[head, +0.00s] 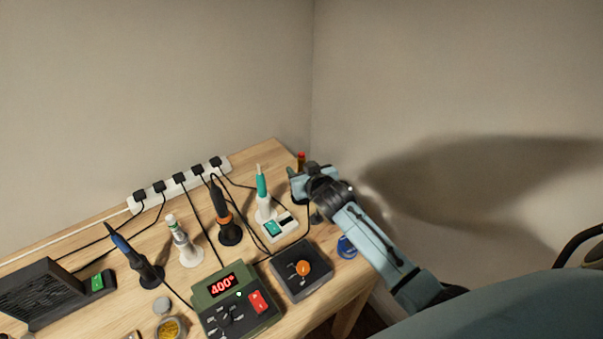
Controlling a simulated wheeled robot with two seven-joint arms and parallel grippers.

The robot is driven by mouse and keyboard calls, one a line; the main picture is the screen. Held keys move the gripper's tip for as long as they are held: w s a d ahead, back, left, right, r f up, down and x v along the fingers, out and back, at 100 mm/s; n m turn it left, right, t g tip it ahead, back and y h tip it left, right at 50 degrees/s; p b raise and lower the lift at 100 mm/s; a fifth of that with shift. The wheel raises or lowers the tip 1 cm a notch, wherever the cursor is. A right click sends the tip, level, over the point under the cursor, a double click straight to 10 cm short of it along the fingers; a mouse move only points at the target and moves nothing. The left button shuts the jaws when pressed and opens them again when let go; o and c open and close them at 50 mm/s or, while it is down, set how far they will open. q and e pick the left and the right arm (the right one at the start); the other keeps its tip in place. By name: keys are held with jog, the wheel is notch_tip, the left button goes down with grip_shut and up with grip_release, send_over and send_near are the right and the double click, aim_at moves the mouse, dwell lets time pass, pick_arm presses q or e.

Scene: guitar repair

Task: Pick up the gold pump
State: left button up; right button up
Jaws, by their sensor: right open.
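A slim upright item with a red top and a brownish-gold body (301,160) stands at the far right corner of the wooden table. It looks like the gold pump, but it is small and its lower part is hidden behind my right gripper (294,178). My right gripper is open at the table's right end, just in front of this item in the picture. I cannot tell whether it touches it. The right arm reaches in from the lower right. My left gripper is not in view.
Several soldering irons in stands, including a teal one (262,184) and a black-orange one (219,203), stand left of the gripper. A green station (237,303), a dark box with an orange knob (302,272) and a blue ring (347,247) lie nearer. A power strip (150,197) runs along the wall.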

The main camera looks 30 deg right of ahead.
jog(key=shift+x, duration=1.4)
grip_shut()
notch_tip(320, 180, up, 10)
jog(key=p, duration=0.1)
jog(key=shift+p, duration=0.3)
